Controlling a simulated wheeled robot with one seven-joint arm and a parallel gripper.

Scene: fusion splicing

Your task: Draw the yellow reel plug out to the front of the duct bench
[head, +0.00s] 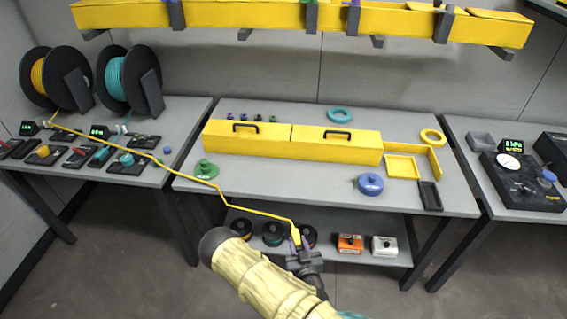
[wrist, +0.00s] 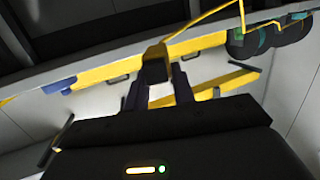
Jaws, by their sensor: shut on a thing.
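The yellow reel plug (head: 296,234) is between the fingers of my gripper (head: 299,244), in front of the duct bench (head: 330,195) and at about the height of its front edge. In the wrist view my gripper (wrist: 160,92) is shut on the plug (wrist: 155,52), whose lower part is dark. A yellow cable (head: 215,187) runs from the plug back over the bench's front left edge and across the left bench to the yellow reel (head: 38,77). The wrist view is tilted and shows the cable (wrist: 205,19) leading off from the plug.
The yellow duct (head: 340,147) with two handles lies along the bench. A green dome (head: 206,169) stands near the cable; a blue round piece (head: 370,184) is at right. Small reels (head: 273,232), an orange box (head: 350,243) and a white box (head: 384,245) are on the lower shelf.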

